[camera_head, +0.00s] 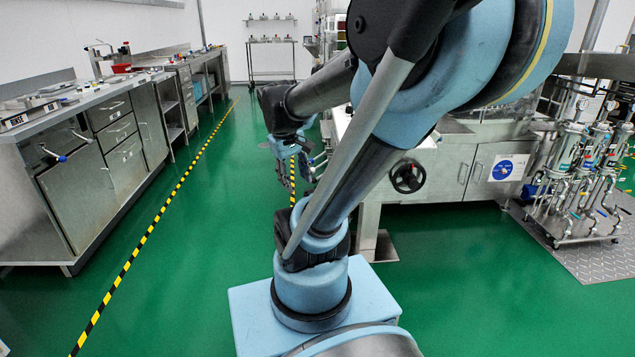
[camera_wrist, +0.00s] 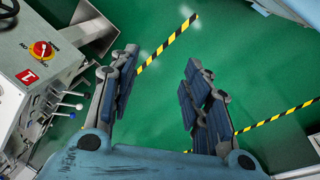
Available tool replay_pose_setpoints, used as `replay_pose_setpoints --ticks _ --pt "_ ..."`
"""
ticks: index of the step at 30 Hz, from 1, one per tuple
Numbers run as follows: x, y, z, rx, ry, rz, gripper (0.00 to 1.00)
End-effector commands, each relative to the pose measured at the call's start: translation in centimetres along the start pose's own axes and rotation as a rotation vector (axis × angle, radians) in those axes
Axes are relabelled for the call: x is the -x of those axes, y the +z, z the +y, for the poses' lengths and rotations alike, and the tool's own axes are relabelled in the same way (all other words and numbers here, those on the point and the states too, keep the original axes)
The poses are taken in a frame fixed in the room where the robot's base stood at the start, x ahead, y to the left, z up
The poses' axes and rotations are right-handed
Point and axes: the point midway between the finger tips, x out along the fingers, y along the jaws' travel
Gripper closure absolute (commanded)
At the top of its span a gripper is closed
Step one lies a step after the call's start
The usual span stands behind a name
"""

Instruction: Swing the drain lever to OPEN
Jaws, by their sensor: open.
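In the wrist view, my gripper (camera_wrist: 162,62) is open, with two dark blue-padded fingers apart and only green floor between them. It also shows in the head view (camera_head: 298,170), hanging beside the machine (camera_head: 455,165), partly behind my own arm. At the left of the wrist view, several small levers stick out from the machine's side, one with a blue tip (camera_wrist: 72,115). They stand apart from my fingers. I cannot tell which one is the drain lever, and no OPEN label is readable.
A red rotary knob on a yellow plate (camera_wrist: 41,50) sits above the levers. The head view shows a black handwheel (camera_head: 407,176) on the machine, a filter cart (camera_head: 585,180) at the right and steel benches (camera_head: 95,165) at the left. The green floor between is clear.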

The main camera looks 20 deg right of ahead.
Motion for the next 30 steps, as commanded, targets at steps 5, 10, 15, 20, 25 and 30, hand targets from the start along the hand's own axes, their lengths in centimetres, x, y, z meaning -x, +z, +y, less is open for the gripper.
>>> replay_pose_setpoints --ticks 5,10,15,20,25,30 --pt "0.9 -3.8 3.0 0.096 0.077 -0.047 0.56" --pt "1.3 -7.5 5.6 0.184 0.149 -0.097 0.56" --pt "1.2 -11.3 8.2 0.269 0.217 -0.153 0.56" --pt "0.8 -15.0 10.2 0.348 0.28 -0.208 0.56" --pt "-0.1 -19.0 12.2 0.427 0.342 -0.271 0.56" --pt "-1.5 -22.9 13.8 0.502 0.402 -0.339 0.56"
